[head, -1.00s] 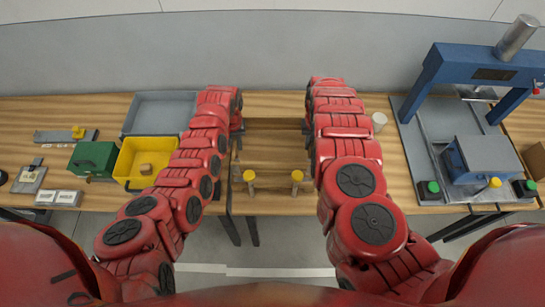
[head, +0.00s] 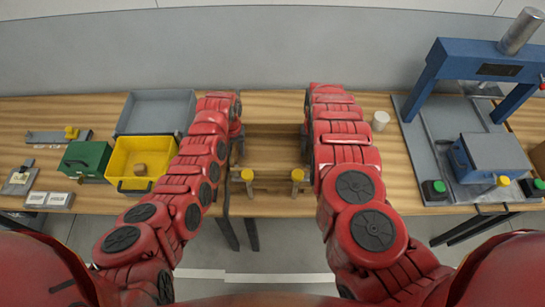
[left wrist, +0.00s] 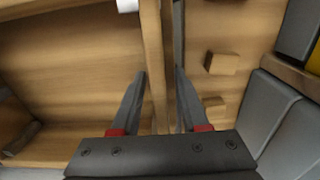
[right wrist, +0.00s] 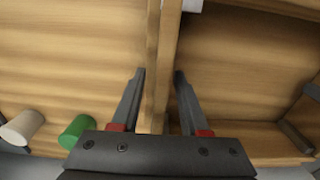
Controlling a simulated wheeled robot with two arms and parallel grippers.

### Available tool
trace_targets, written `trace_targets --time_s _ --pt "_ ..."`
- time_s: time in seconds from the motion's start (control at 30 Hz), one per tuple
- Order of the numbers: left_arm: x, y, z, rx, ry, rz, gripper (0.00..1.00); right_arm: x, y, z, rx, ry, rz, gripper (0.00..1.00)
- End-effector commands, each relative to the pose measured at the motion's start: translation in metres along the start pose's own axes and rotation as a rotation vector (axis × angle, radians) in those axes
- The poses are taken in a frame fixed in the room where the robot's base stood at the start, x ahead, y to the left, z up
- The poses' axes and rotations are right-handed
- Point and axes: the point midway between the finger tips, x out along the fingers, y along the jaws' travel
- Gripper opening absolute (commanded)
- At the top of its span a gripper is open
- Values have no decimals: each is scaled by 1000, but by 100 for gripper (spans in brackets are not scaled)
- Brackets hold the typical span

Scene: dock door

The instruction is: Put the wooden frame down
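The wooden frame (head: 272,143) lies between my two arms in the middle of the head view, over the wooden table. My left gripper (left wrist: 160,75) has its fingers on both sides of one upright board of the frame (left wrist: 154,45). My right gripper (right wrist: 160,73) straddles the opposite board (right wrist: 163,45) in the same way. Both grippers look closed on these boards, though the finger contact is hard to see. My arms hide the outer sides of the frame in the head view. Whether its underside touches the table cannot be told.
Two yellow-topped pegs (head: 247,175) (head: 297,175) stand at the frame's near side. A yellow bin (head: 128,158), a green box (head: 84,160) and a grey open case (head: 157,105) stand left. A white cup (head: 380,121) and a blue press (head: 432,72) stand right.

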Motion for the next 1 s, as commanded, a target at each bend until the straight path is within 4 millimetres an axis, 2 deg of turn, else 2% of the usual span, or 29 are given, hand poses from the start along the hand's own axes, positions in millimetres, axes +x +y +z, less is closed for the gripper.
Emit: trace_targets --time_s 0.2,0.37,0.47,0.73,1.0 --pt "-2 0 0 0 1 0 44 0 0 0 0 0 0 45" --pt "-15 0 -2 0 6 -1 44 0 0 0 0 0 0 45" --pt "-30 0 -2 -1 7 2 44 0 0 0 0 0 0 45" --pt "-94 1 -1 0 6 1 44 0 0 0 0 0 0 45" --pt "-116 0 0 0 0 2 44 0 0 0 0 0 0 45"
